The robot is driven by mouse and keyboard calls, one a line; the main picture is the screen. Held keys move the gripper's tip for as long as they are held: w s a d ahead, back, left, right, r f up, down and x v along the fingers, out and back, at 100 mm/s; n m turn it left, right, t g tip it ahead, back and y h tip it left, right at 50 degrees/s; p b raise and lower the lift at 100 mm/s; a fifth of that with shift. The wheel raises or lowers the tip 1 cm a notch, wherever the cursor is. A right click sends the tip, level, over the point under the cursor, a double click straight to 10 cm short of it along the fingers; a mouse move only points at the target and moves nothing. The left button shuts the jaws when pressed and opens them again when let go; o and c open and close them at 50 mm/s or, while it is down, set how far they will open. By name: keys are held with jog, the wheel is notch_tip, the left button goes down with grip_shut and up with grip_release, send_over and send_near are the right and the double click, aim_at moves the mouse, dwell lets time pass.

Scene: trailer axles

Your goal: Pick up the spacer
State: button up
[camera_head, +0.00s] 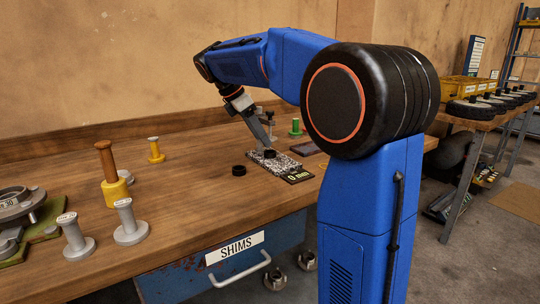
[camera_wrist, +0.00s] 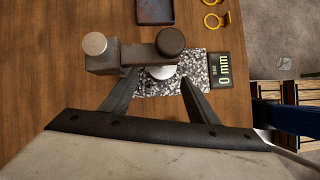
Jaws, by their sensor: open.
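My gripper (camera_head: 268,141) is open, low over the speckled gauge plate (camera_head: 262,161). In the wrist view the fingers of my gripper (camera_wrist: 160,80) are spread, with a pale round disc (camera_wrist: 163,73) between their tips, partly under the gauge arm (camera_wrist: 133,55). I cannot tell whether this disc is part of the gauge. In the head view a small black ring (camera_head: 238,170) lies on the table just left of the plate. Another dark round piece (camera_head: 270,154) shows on the plate by my fingers. I cannot tell for certain which of these is the spacer.
The gauge has a silver knob (camera_wrist: 95,43), a black knob (camera_wrist: 171,41) and a display (camera_wrist: 224,67) reading 0 mm. A dark tray (camera_wrist: 155,11) lies beyond. Grey posts (camera_head: 129,222), a yellow-based post (camera_head: 112,180) and a fixture (camera_head: 20,215) stand at left. The table's middle is clear.

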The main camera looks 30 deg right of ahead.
aim_at(269, 152)
jog(key=shift+a+x, duration=0.2)
jog(key=shift+x, duration=2.3)
jog(key=shift+f, duration=0.1)
jog(key=c, duration=1.1)
